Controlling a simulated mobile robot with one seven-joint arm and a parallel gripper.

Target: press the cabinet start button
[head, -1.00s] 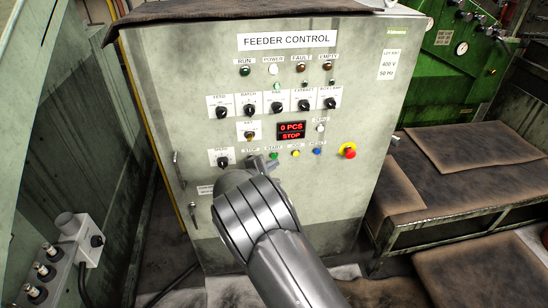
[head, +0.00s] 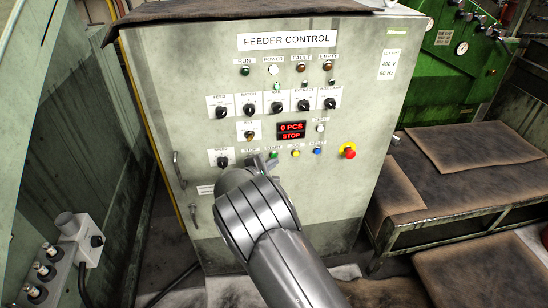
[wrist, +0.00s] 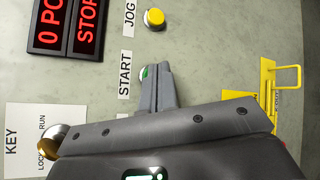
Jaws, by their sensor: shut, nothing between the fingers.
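The feeder control cabinet (head: 350,210) stands ahead with its panel facing me. Its green start button (head: 274,155) is in the lower row, and it also shows in the wrist view (wrist: 146,73) beside the START label. My gripper (head: 267,162) is shut and empty, close in front of the panel. In the wrist view its fingertips (wrist: 156,74) overlap the button and hide part of it. I cannot tell whether they touch it. The red display (head: 291,131) reads 0 PCS and STOP.
A yellow jog button (head: 296,153), a blue button (head: 317,151) and a red emergency stop (head: 348,151) sit to the right of the start button. A key switch (wrist: 52,140) and a yellow bracket (wrist: 268,90) show in the wrist view. Benches stand at the right.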

